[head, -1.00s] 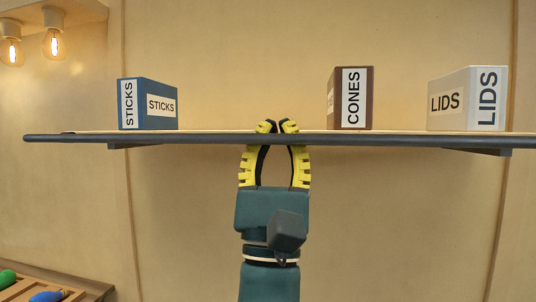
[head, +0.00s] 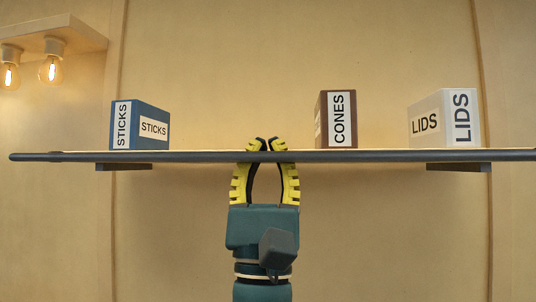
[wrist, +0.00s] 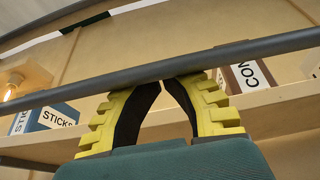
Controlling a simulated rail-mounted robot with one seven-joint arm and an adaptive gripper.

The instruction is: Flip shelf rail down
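The shelf rail (head: 390,156) is a long dark grey bar along the shelf's front edge; it also crosses the wrist view (wrist: 70,95) on a slant. My gripper (head: 267,145), with yellow ribbed fingers, points up beneath the shelf, left of its middle. The rail crosses in front of the fingers and the tips show above it in the head view. In the wrist view the fingertips (wrist: 162,80) come together at the rail, which hides their ends. Nothing shows between the fingers. Whether they touch the rail is not clear.
On the shelf stand a blue STICKS box (head: 140,125), a brown CONES box (head: 336,120) and a white LIDS box (head: 443,118), all behind the rail. Dark brackets (head: 458,168) are below the shelf. Two lit bulbs (head: 51,70) hang at upper left. The wall below is bare.

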